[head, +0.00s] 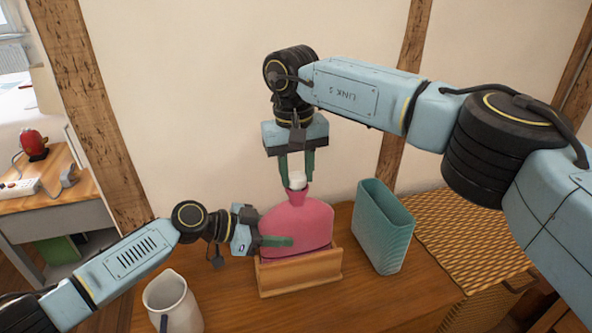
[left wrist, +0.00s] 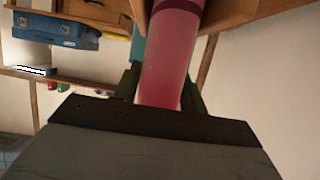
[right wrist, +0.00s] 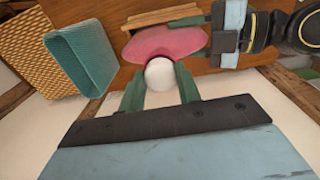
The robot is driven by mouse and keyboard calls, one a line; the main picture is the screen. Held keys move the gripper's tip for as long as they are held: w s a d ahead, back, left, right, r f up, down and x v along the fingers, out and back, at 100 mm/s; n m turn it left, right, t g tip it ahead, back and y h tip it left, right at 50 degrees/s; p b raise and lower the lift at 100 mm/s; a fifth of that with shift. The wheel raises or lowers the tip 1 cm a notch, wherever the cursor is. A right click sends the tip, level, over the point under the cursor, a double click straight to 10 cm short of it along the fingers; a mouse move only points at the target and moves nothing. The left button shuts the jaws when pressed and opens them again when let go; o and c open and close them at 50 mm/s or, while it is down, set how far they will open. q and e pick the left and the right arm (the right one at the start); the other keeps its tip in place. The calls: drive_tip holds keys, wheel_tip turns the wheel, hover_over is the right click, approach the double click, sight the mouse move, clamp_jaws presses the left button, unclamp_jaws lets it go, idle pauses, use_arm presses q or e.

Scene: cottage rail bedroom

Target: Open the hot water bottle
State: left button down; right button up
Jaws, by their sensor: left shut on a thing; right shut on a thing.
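The pink hot water bottle (head: 305,226) stands upright in a wooden holder (head: 300,273) on the wooden table. Its white stopper (head: 297,180) is at the top of the neck. My left gripper (head: 288,241) is shut on the bottle's body from the left side; the body also fills the jaws in the left wrist view (left wrist: 170,65). My right gripper (head: 297,178) points down from above and is shut on the white stopper, which shows as a round white cap between the fingers in the right wrist view (right wrist: 160,74). I cannot tell whether the stopper is loose in the neck.
A teal vase-like container (head: 382,228) stands right of the bottle. A woven yellow-brown basket (head: 470,235) is at the right. A pale pitcher (head: 172,302) stands at the front left. The wall is close behind.

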drive_tip(key=n, duration=0.3)
drive_tip(key=o, duration=1.1)
drive_tip(key=shift+c, duration=0.2)
